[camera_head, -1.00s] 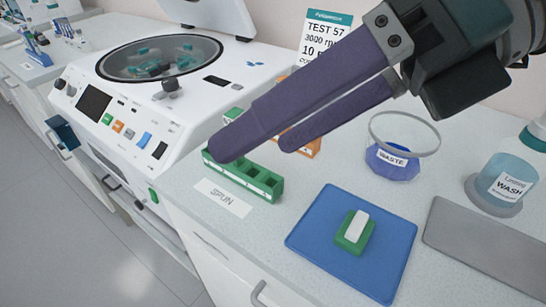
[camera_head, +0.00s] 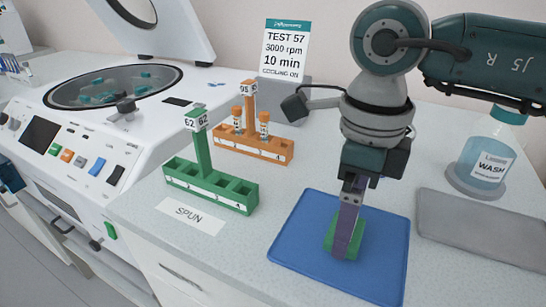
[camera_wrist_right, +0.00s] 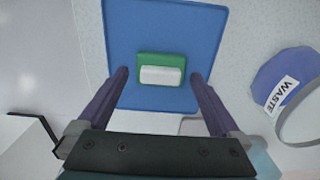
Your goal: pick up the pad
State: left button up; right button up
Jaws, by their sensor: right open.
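The pad, a green block with a white top (camera_wrist_right: 160,58), lies on a blue mat (camera_wrist_right: 205,25) in the right wrist view. My right gripper (camera_wrist_right: 160,78) is open, its two purple fingers spread wide to either side of the pad, with gaps on both sides. In the head view my right gripper (camera_head: 345,245) points down over the blue mat (camera_head: 295,265). Its fingers are seen edge-on there and hide much of the pad (camera_head: 358,238), whose green edges show beside them. Whether the fingertips are level with the pad is hard to tell. My left gripper is not in view.
A green rack (camera_head: 210,190) and an orange rack (camera_head: 275,150) with tubes stand left of the mat. A grey tray (camera_head: 485,230) and wash bottle (camera_head: 485,160) are to the right. The blue waste container (camera_wrist_right: 285,80) shows in the wrist view. A centrifuge (camera_head: 60,185) stands at left.

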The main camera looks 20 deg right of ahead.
jog(key=shift+f, duration=0.85)
jog(key=c, duration=1.3)
jog(key=s+a+r+n+p, duration=0.1)
jog(key=s+r+n+p, duration=0.1)
jog(key=r+n+p, duration=0.7)
jog(key=s+a+r+n+p, duration=0.2)
jog(key=r+n+p, duration=0.7)
jog(key=r+p, duration=1.3)
jog(key=s+a+r+n+p, duration=0.1)
jog(key=r+n+p, duration=0.9)
jog(key=r, duration=2.6)
jog(key=s+p, duration=0.2)
jog(key=p, duration=0.4)
jog(key=shift+s+a+r, duration=0.15)
jog(key=shift+s+a, duration=0.1)
jog(key=shift+s, duration=0.05)
